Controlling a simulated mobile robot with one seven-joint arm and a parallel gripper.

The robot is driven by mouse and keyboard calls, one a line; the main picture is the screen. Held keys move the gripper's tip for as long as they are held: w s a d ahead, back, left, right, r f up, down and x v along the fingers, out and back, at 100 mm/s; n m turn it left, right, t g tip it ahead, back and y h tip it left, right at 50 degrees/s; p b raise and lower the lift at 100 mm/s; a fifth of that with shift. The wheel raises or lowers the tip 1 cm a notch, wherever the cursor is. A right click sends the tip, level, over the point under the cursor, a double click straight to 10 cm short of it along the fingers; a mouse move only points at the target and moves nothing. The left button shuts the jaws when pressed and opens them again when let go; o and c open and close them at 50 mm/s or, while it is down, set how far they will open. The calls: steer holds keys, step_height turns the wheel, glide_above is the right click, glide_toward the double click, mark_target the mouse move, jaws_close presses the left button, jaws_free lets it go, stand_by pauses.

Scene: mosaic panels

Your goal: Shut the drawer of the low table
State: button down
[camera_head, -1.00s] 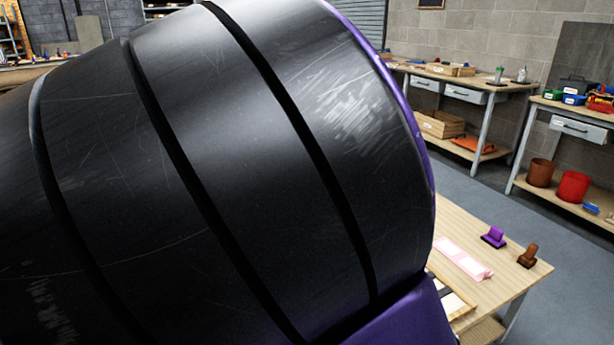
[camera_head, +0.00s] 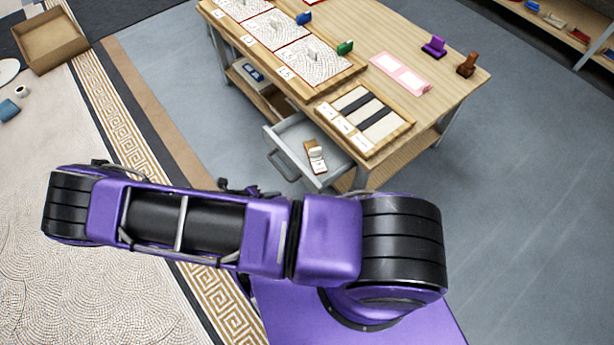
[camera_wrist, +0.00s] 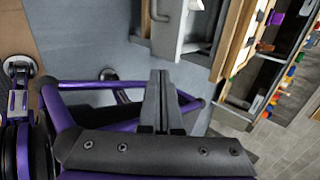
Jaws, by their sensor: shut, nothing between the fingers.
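The low table (camera_head: 455,85) stands at the upper middle of the head view. Its grey drawer (camera_head: 285,128) is pulled out from the table's near side, with a handle on its front. A small brown and white object lies inside the drawer. In the wrist view, a grey drawer front with a handle (camera_wrist: 162,12) shows at the top, beyond my gripper (camera_wrist: 161,75). My gripper's dark fingers are together, empty, and look apart from the drawer. The head view does not clearly show my gripper; my purple arm crosses in front of the table.
Mosaic panels (camera_head: 315,62), a framed striped panel (camera_head: 368,118), a pink strip (camera_head: 400,73) and stamp-like purple (camera_head: 434,46) and brown (camera_head: 467,64) pieces lie on the tabletop. An open cardboard box (camera_head: 48,42) is at the far left. Grey floor is clear right of the table.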

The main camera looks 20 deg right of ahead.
steer(key=d, duration=0.1)
steer(key=b, duration=0.2)
glide_toward(315, 186)
steer(key=x, duration=0.3)
steer(key=a+f+x, duration=0.1)
steer(key=x, duration=0.1)
steer(key=shift+d, duration=0.15)
steer(key=shift+w+d, duration=0.25)
steer(key=shift+d, duration=0.35)
